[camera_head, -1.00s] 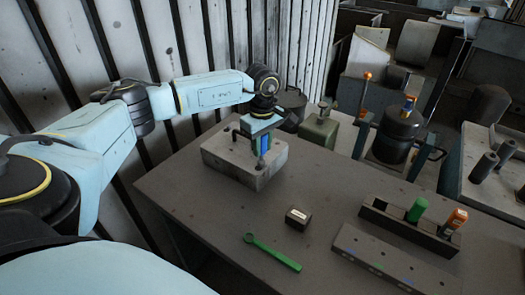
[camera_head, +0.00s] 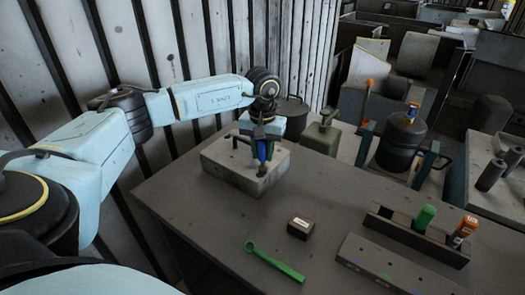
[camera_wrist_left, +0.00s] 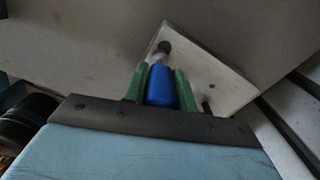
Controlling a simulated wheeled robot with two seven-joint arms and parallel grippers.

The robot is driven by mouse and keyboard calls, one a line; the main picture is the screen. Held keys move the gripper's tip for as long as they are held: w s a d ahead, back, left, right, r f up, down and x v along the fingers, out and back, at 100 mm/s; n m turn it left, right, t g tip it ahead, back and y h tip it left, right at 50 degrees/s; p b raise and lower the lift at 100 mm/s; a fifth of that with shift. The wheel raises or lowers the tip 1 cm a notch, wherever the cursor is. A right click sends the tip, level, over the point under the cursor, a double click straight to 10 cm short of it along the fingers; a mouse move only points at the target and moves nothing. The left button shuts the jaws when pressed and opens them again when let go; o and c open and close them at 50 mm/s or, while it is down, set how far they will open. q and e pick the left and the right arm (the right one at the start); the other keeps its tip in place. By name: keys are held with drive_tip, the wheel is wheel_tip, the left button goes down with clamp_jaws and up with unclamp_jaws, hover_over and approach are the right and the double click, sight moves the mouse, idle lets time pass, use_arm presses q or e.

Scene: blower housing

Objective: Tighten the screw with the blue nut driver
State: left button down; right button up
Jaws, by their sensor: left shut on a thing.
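My left gripper (camera_head: 261,147) is over the grey block-shaped housing (camera_head: 226,174) at the back left of the table. It is shut on the blue nut driver (camera_head: 262,152), which it holds upright over the block. In the left wrist view the blue handle (camera_wrist_left: 161,86) sits between the two green fingers. The housing (camera_wrist_left: 212,72) shows behind it, with a dark post near its corner. The driver's tip and the screw are hidden, so I cannot tell whether they touch. My right gripper is not in view.
A rack (camera_head: 400,238) holds a green-handled and an orange-handled tool at the right. A green wrench (camera_head: 273,262) and a small dark box (camera_head: 300,227) lie in front. A green container (camera_head: 321,139) stands behind the block.

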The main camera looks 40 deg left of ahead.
use_arm(q)
drive_tip(key=shift+r+p, duration=2.85)
drive_tip(key=shift+r, duration=1.25)
drive_tip(key=shift+d+f, duration=0.1)
drive_tip(key=shift+f, duration=0.05)
